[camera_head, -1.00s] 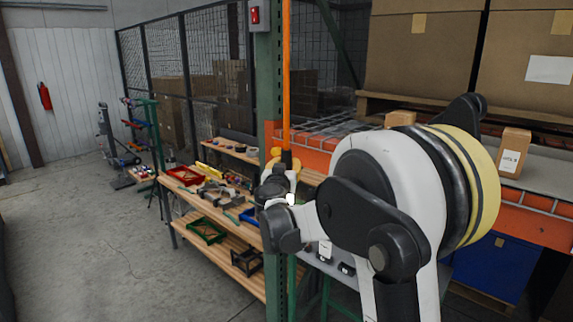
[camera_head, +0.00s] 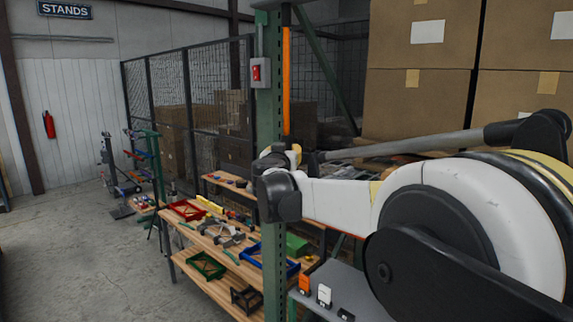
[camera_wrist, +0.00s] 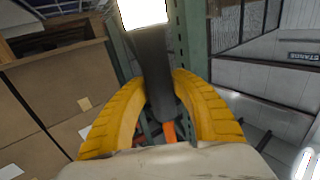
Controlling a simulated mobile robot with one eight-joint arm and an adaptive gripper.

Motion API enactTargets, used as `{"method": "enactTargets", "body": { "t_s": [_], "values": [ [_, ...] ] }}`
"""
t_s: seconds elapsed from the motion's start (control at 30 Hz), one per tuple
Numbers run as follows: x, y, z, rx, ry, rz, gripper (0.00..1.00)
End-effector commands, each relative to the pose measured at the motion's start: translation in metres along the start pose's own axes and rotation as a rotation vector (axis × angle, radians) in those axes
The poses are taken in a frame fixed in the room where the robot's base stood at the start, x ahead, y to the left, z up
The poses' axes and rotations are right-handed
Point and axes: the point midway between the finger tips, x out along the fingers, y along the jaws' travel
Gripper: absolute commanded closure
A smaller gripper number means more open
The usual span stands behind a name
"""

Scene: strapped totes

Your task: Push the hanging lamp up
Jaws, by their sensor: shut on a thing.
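The hanging lamp shows in the wrist view as a dark body (camera_wrist: 152,65) with a bright white lit end (camera_wrist: 143,12). An orange part (camera_wrist: 170,132) shows beyond the dark body, between the fingers. In the head view an orange vertical length (camera_head: 286,80) runs down in front of the green post to my gripper (camera_head: 296,150). In the wrist view the yellow fingers of my gripper (camera_wrist: 157,82) close on both sides of the dark body. In the head view my wrist hides the lit end.
A wooden workbench (camera_head: 225,262) with trays and parts stands behind at lower left. Stacked cartons (camera_head: 420,95) fill the right. Open floor (camera_head: 90,260) lies at left.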

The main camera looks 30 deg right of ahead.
Motion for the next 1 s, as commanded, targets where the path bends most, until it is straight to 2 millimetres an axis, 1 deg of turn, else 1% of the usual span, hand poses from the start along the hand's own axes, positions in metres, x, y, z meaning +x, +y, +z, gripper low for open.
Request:
{"method": "enactTargets", "body": {
  "t_s": [0.03, 0.1, 0.2, 0.33, 0.67, 0.7, 0.77, 0.8, 1.0],
  "values": [
    [0.0, 0.0, -0.012, 0.0, 0.0, 0.0, 1.0],
    [0.0, 0.0, -0.021, 0.0, 0.0, 0.0, 1.0],
    [0.0, 0.0, -0.029, 0.0, 0.0, 0.0, 1.0],
    [0.0, 0.0, -0.034, 0.0, 0.0, 0.0, 1.0],
    [0.0, -0.001, -0.036, -0.003, 0.002, -0.001, 1.0],
    [0.0, -0.001, -0.036, -0.003, 0.002, -0.001, 0.69],
    [0.0, -0.001, -0.036, -0.003, 0.002, -0.001, 0.5],
    [0.0, -0.001, -0.036, -0.003, 0.001, -0.001, 0.48],
    [0.0, 0.0, -0.035, -0.001, 0.001, 0.0, 0.48]
  ]
}}
